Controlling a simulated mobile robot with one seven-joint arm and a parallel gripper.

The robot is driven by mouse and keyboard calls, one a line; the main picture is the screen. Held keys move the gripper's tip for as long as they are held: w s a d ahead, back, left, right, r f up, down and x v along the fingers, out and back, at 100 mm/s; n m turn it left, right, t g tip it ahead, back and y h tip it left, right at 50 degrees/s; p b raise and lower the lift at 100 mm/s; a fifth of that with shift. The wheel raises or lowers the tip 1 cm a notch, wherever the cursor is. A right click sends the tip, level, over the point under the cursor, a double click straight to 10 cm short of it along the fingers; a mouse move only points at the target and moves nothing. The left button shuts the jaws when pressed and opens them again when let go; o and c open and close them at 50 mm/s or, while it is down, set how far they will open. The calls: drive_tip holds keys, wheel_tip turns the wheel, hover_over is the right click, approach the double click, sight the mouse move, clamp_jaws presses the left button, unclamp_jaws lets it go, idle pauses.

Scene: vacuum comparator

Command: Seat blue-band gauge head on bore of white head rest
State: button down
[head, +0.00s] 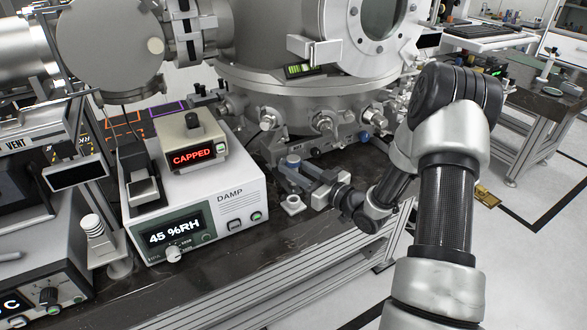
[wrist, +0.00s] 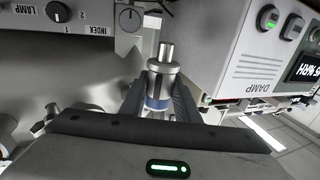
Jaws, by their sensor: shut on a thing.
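The blue-band gauge head (wrist: 161,80) is a silvery stepped cylinder with a narrow stem and a blue band low on its body. My gripper (wrist: 159,99) is shut on it, one dark finger on each side. In the head view my gripper (head: 297,174) is low over the bench, right of the DAMP unit; the gauge head is small and hard to make out there. I cannot make out the rest in the wrist view.
The white DAMP unit (head: 200,205) stands left of my gripper, with a box reading CAPPED (head: 191,155) on top. The large steel chamber (head: 310,95) with ports is behind. A white ribbed piece (head: 95,228) stands at left. The dark bench (head: 265,275) is bare in front.

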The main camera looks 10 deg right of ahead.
drive_tip(key=shift+f+b, duration=2.35)
drive_tip(key=shift+f, duration=0.05)
drive_tip(key=shift+f+b, duration=1.25)
drive_tip(key=shift+f, duration=0.15)
drive_tip(key=shift+f+b, duration=0.4)
drive_tip(key=shift+b, duration=0.2)
drive_tip(key=shift+f, duration=0.15)
drive_tip(key=c, duration=1.3)
unclamp_jaws()
